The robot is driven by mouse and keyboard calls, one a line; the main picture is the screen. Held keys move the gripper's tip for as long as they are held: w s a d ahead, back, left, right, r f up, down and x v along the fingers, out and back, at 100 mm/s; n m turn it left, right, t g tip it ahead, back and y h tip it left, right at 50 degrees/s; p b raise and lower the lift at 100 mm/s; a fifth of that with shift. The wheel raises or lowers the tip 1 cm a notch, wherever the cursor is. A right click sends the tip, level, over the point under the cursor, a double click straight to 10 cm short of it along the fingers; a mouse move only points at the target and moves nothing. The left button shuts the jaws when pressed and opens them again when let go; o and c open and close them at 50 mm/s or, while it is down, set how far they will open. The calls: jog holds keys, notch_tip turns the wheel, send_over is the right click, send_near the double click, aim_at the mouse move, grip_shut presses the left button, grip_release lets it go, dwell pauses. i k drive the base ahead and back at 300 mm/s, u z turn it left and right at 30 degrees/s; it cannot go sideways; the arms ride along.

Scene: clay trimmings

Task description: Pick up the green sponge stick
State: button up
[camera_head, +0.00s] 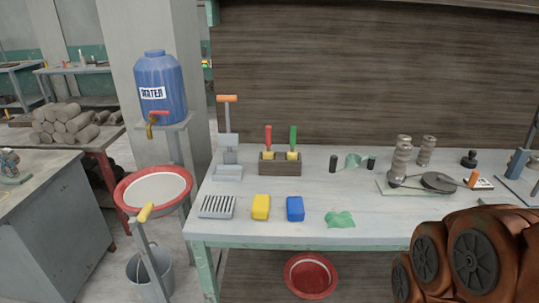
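The green sponge stick (293,142) stands upright in a small dark wooden holder (280,168) on the light grey table. Its green handle points up, and a yellow part shows at the holder's top edge. Its lower end is hidden inside the holder. A similar stick with a red handle (268,139) stands just left of it in the same holder. My gripper is not visible. Only brown-orange links of my own arm show at the lower right, well apart from the holder.
Yellow (261,207) and blue (295,209) blocks and a green cloth (341,219) lie in front of the holder. A grey stand with an orange handle (227,98) is close left. A wooden wall (360,70) rises behind.

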aim_at(292, 154)
jog(key=u, duration=4.35)
jog(key=k, duration=1.55)
